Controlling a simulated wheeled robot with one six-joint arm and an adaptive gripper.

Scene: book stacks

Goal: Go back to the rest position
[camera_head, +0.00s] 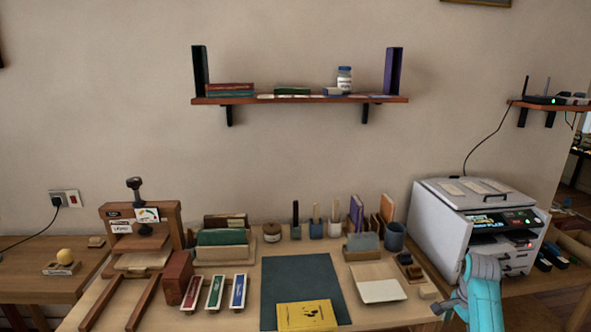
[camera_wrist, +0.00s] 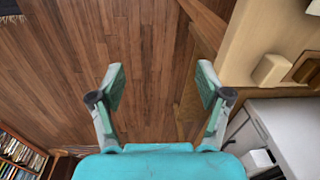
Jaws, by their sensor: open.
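My gripper (camera_wrist: 161,86) is open and empty in the wrist view, its two fingers spread wide apart. Bare wooden floor lies behind and between the fingers. The edge of a light wooden desk and a white machine are to the right of the fingers in that view. In the head view, a teal part of my arm shows at the lower right, in front of the white printer (camera_head: 440,235) and beside the right edge of the desk (camera_head: 240,280).
The desk bears a dark mat (camera_head: 300,270) with a yellow book (camera_head: 307,317), a book press (camera_head: 165,215), three coloured strips, pots and holders. A wall shelf (camera_head: 300,99) holds books and a jar (camera_head: 344,79). Open floor (camera_wrist: 140,40) lies below the gripper.

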